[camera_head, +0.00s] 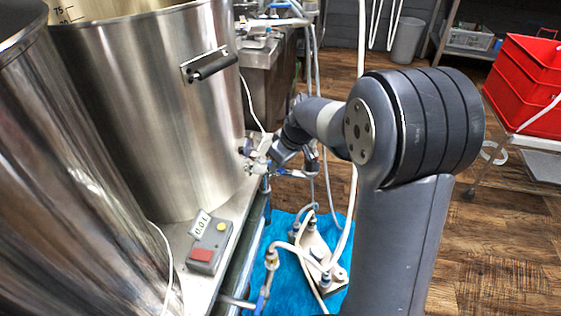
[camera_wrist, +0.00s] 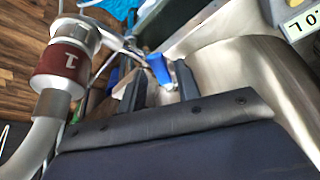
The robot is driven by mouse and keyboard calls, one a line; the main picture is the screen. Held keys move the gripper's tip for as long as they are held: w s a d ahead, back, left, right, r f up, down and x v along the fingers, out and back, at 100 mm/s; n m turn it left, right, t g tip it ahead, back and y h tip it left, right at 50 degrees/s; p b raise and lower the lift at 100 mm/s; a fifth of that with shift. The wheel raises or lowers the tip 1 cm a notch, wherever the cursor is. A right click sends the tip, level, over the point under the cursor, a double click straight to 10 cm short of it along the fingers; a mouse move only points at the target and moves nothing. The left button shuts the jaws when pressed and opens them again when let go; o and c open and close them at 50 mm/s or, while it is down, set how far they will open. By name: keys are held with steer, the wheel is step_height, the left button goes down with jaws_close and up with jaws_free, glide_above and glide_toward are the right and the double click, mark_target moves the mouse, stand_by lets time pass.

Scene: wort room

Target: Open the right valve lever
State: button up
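A blue valve lever (camera_wrist: 158,68) shows in the wrist view, just beyond and between the two dark fingers of my gripper (camera_wrist: 158,86). The fingers stand apart with a gap between them. I cannot tell whether either touches the lever. In the head view my gripper (camera_head: 268,160) is at the valve (camera_head: 256,156) low on the side of the steel kettle (camera_head: 160,110). My arm and wrist hide part of that area. Another valve with a blue lever (camera_head: 262,299) is lower, near the front.
A pipe fitting with a red-brown collar (camera_wrist: 62,68) is close left of my gripper in the wrist view. A control box (camera_head: 209,244) sits on the steel ledge. Hoses and a pump (camera_head: 318,255) lie over a blue mat (camera_head: 284,277). Red crates (camera_head: 525,85) stand right.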

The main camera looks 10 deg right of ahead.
steer(key=shift+o, duration=0.6)
steer(key=shift+r, duration=0.1)
steer(key=p+v, duration=0.3)
steer(key=v, duration=0.7)
steer(key=shift+s+r, duration=0.15)
steer(key=shift+r, duration=0.15)
